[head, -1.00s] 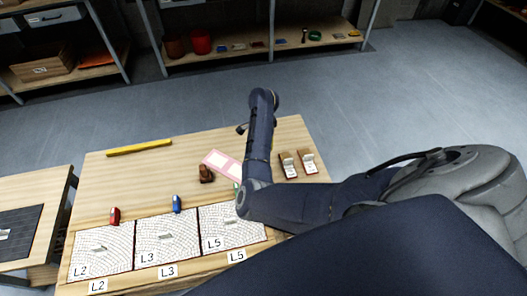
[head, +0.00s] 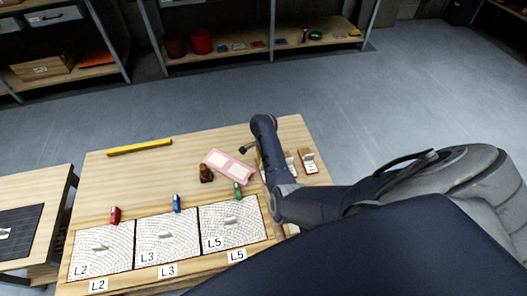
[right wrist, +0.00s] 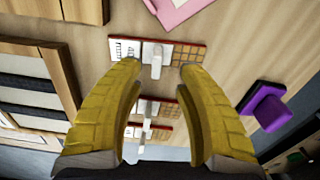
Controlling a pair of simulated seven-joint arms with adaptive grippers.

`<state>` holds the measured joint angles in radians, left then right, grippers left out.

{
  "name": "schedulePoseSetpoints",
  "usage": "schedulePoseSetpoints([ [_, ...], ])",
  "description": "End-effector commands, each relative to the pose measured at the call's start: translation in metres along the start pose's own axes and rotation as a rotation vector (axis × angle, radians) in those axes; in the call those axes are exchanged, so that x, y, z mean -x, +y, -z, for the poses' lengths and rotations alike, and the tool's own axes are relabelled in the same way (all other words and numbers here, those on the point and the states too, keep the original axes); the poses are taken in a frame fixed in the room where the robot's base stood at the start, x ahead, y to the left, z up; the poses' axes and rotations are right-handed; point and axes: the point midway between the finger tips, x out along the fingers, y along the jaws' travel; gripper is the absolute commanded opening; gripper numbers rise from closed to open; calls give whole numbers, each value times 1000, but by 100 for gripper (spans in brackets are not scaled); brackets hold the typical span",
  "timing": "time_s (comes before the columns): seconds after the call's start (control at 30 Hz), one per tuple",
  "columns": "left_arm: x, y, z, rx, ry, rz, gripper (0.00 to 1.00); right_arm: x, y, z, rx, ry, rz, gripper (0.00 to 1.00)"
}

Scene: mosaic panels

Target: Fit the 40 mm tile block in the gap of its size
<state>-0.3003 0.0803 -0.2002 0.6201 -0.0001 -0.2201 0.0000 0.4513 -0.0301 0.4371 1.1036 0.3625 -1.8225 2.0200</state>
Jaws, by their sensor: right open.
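Three mosaic panels lie along the table's front: L2 (head: 118,238), L3 (head: 185,228) and L5 (head: 245,215). Each has a grey gap near its middle. Three tile blocks with pale upright grips lie in a row at the right; the nearest in the right wrist view (right wrist: 188,53) has reddish-orange tiles and an upside-down label that seems to read 40 mm. The other two, a middle block (right wrist: 166,107) and a far block (right wrist: 163,130), show between my fingers. My right gripper (right wrist: 162,80) is open and empty above the blocks, its fingers either side of the nearest grip. My left gripper is out of view.
A yellow bar (head: 140,147) lies at the back. A purple object (right wrist: 266,106) is beside the blocks.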

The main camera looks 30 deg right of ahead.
Motion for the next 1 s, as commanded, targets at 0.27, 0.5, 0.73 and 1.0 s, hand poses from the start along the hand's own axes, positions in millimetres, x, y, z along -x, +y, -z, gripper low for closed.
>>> schedulePoseSetpoints([
  [0.27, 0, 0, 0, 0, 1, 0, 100, -33, 5, -2, 2, 2, -3, 36],
  [0.5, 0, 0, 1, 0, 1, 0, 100, -43, 5, -2, 0, 1, 0, 36],
  [0.73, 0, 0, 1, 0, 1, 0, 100, -43, 5, -2, 0, 1, 0, 36],
  [1.0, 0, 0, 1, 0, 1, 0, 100, -43, 5, -2, 0, 1, -1, 9],
])
